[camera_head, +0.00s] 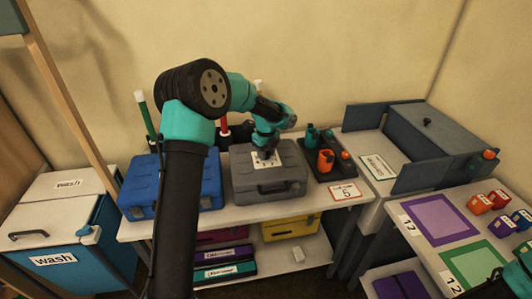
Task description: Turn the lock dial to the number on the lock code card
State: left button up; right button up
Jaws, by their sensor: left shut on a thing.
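A grey case (285,185) lies on the white bench with a white dial plate (274,162) on its lid. My left gripper (265,156) points down at the middle of this plate and is shut on the lock dial, which it mostly hides. I cannot read the dial's numbers or setting. The lock code card (345,191) is a white card with a red border at the bench's front edge, right of the case. It shows the number 5. My right gripper is not in view; only a bit of teal and black arm shows at the lower right edge.
A blue case (207,184) stands close left of the grey one. A dark tray (340,171) with orange and teal items is to its right. A larger grey box (432,143) with open flaps stands further right. Coloured cases lie on the shelf below.

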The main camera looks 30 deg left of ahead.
pick_arm(q)
jog(key=shift+m, duration=0.5)
jog(key=o, duration=0.9)
notch_tip(320, 180, up, 17)
jog(key=shift+r, duration=0.2)
dwell(0.3)
dwell(0.4)
